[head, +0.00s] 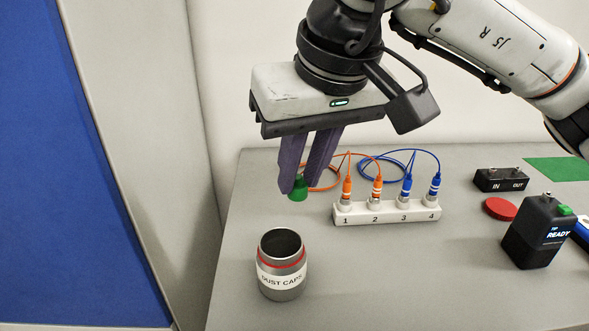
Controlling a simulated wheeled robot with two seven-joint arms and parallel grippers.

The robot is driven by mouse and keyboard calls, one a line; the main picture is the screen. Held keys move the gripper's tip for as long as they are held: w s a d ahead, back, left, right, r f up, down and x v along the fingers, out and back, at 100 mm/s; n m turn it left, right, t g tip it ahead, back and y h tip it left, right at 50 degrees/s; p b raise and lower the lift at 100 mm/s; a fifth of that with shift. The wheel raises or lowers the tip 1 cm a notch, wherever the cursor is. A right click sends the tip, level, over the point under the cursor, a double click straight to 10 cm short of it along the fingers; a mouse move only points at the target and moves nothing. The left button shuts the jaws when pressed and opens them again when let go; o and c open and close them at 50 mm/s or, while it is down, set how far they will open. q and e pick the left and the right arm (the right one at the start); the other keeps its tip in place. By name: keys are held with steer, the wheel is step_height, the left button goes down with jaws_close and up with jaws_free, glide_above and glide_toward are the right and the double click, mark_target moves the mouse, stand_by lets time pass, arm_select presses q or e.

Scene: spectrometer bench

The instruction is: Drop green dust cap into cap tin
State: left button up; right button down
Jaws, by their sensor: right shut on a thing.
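The green dust cap (298,188) is a small green piece held between the purple fingertips of my right gripper (294,184). The gripper is shut on it and holds it above the bench, up and slightly right of the cap tin in the picture. The cap tin (281,280) is an open-topped metal can with a red band and a "DUST CAPS" label. It stands upright on the bench, and its inside is dark. My left gripper is not in view.
A white numbered block (388,215) holds orange and blue cable plugs behind and right of the tin. A black IN/OUT box (500,179), a red disc (500,209) and a black "READY" device (535,235) stand at right. The bench (400,285) is clear right of the tin.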

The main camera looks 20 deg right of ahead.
arm_select(q)
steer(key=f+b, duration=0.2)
steer(key=b, duration=0.1)
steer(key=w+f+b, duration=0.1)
steer(key=b, duration=0.1)
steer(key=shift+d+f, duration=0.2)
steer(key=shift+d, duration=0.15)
arm_select(e)
steer(key=f, duration=0.2)
steer(key=s+a+f, duration=0.1)
steer(key=shift+s+a+f, duration=0.1)
steer(key=shift+f, duration=0.1)
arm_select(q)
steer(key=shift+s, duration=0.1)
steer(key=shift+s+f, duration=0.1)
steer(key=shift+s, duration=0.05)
arm_select(e)
steer(key=c, duration=1.5)
jaws_free()
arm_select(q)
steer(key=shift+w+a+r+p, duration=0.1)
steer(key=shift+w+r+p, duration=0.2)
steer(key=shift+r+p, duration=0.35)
arm_select(e)
glide_toward(295, 200)
steer(key=shift+s+a+r, duration=0.1)
steer(key=shift+s+r, duration=0.5)
steer(key=shift+s, duration=0.05)
